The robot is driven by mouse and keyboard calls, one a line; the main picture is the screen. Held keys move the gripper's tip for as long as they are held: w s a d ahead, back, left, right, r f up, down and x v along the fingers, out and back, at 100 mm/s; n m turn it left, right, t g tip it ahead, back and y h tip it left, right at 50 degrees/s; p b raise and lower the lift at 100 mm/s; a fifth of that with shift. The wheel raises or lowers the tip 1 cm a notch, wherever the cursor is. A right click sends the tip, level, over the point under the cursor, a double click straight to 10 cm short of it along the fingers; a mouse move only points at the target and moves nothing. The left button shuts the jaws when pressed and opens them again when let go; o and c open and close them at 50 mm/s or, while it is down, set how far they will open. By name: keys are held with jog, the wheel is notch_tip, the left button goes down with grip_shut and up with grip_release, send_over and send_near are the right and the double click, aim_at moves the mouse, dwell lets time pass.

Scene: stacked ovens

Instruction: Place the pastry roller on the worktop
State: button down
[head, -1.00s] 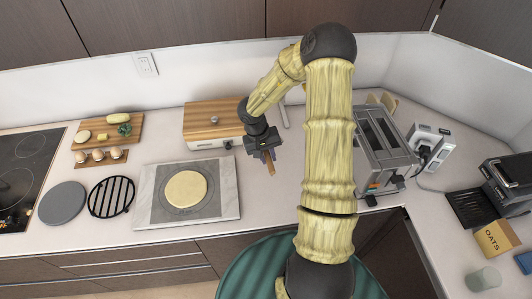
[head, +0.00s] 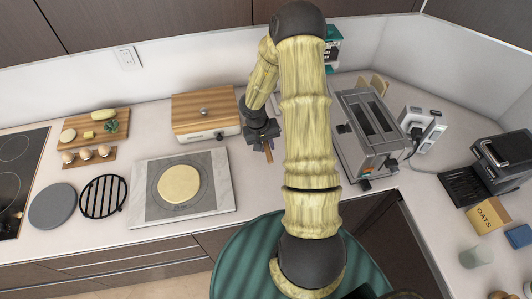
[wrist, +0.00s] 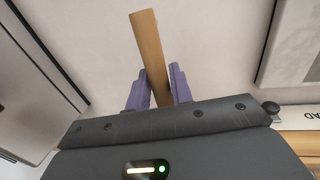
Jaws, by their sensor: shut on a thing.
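The pastry roller (wrist: 150,55) is a plain tan wooden rod. In the wrist view it stands between the two purple fingers of my gripper (wrist: 159,88), which is shut on it. In the head view the roller (head: 268,152) is a small brown stick below my gripper (head: 265,143), and much of it is hidden by the gripper. The worktop (head: 250,186) is the pale counter under it, and bare surface shows around the roller. I cannot tell whether the roller touches the worktop.
A pastry board with dough (head: 217,192) lies to the left. A wooden-lidded box (head: 190,117) stands behind left, and a toaster (head: 372,145) stands to the right. A black trivet (head: 102,197) and grey disc (head: 53,205) lie farther left. The counter's front edge is near.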

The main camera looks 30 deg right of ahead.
aim_at(266, 153)
jog(key=shift+f, duration=0.4)
jog(key=shift+f, duration=2.05)
jog(key=shift+f, duration=0.2)
jog(key=c, duration=1.2)
grip_release()
jog(key=shift+c, duration=0.2)
jog(key=shift+r, duration=0.1)
notch_tip(266, 153, up, 12)
jog(key=a, duration=0.2)
jog(key=shift+w+a, duration=0.15)
jog(key=shift+w, duration=0.25)
